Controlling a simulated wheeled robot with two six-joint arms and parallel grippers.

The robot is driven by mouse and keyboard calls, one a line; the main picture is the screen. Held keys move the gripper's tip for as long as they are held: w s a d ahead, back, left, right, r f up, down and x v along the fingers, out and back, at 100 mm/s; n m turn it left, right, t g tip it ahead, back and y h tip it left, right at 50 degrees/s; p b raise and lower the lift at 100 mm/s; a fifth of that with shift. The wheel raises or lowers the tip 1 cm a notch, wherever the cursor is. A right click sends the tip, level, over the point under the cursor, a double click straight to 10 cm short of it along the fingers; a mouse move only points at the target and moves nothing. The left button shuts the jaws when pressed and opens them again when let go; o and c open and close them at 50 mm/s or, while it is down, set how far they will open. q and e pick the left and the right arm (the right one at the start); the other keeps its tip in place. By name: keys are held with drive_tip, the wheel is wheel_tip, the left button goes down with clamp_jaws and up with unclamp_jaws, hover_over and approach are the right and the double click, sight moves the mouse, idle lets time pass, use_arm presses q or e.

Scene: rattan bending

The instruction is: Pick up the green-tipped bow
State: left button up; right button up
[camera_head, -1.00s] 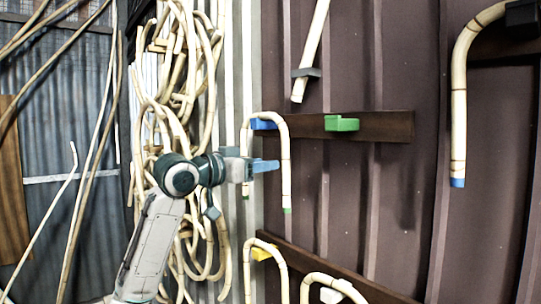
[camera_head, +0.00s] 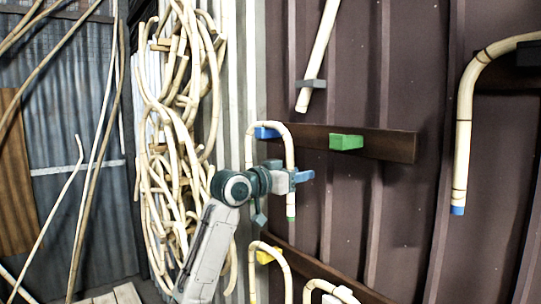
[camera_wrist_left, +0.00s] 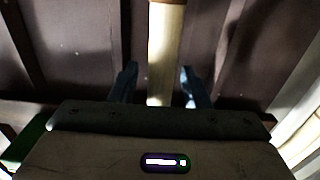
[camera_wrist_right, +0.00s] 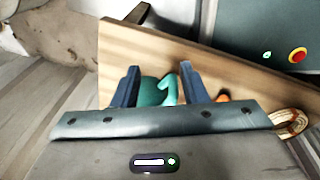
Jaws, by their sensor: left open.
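The green-tipped bow (camera_head: 289,147) is a pale cane bent into an arch, hanging over a blue peg (camera_head: 266,133) on a dark wall rail. Its green tip (camera_head: 291,219) points down on the right leg. My left gripper (camera_head: 302,177) is at the right leg, above the green tip. In the left wrist view the pale cane (camera_wrist_left: 163,45) runs between the open fingers of my left gripper (camera_wrist_left: 159,72), with a gap on each side. My right gripper (camera_wrist_right: 160,76) is open, away from the bow; it is out of the head view.
A green peg (camera_head: 346,142) is on the same rail. Another bow (camera_head: 273,244) hangs below on a yellow peg, and a blue-tipped bow (camera_head: 463,130) hangs at the right. Coiled rattan (camera_head: 180,130) hangs at the left. A wooden board (camera_wrist_right: 245,68) is near my right gripper.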

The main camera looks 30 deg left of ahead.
use_arm(q)
drive_tip(key=shift+w, duration=0.15)
drive_tip(key=shift+a, duration=0.1)
drive_tip(key=c, duration=0.8)
clamp_jaws()
use_arm(e)
drive_tip(key=shift+w+a, duration=0.1)
drive_tip(key=shift+a, duration=0.25)
